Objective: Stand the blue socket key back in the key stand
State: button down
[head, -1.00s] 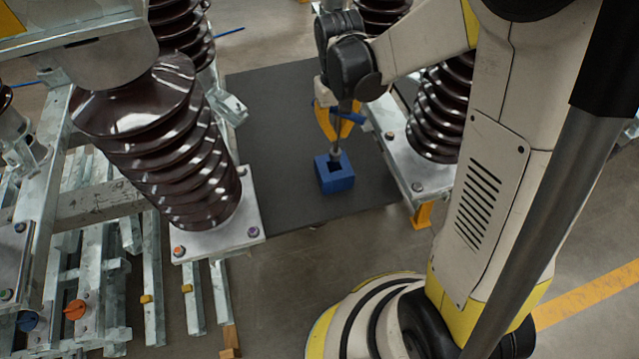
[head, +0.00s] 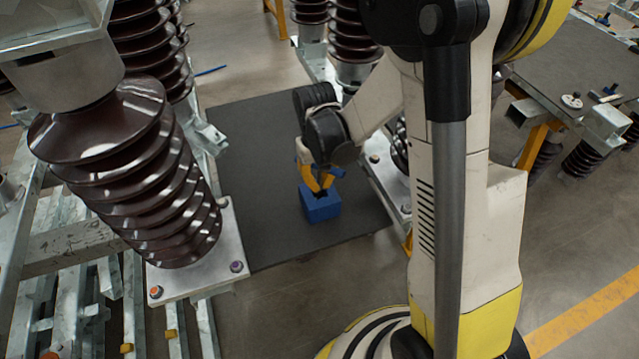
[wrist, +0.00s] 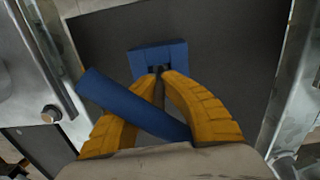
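The key stand (head: 321,210) is a blue block with an opening in its top, on a dark mat; in the wrist view it shows ahead of my fingertips (wrist: 157,50). The blue socket key's handle (wrist: 130,103) lies slantwise across my yellow fingers; its end also shows in the head view (head: 337,172). My gripper (wrist: 160,74) is closed around the key's grey shaft, fingertips at the stand's opening. In the head view my gripper (head: 320,186) is just above the stand. The key's lower end is hidden; I cannot tell how deep it sits.
The dark mat (head: 255,150) is clear around the stand. A brown ribbed insulator (head: 150,190) on a metal base plate stands at left, and others stand behind and at right. A dark table (head: 585,60) with small parts is at far right.

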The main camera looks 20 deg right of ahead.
jog(key=shift+f, duration=0.2)
jog(key=c, duration=1.6)
grip_release()
notch_tip(320, 180, up, 12)
jog(key=p, duration=0.4)
jog(key=shift+w+a+r+p, duration=0.15)
jog(key=shift+p, duration=0.15)
jog(key=s+r+t, duration=0.2)
jog(key=s+r, duration=0.2)
jog(key=s+r+t, duration=0.3)
jog(key=s+r, duration=0.1)
jog(key=s+r+t, duration=0.2)
jog(key=s+r, duration=0.3)
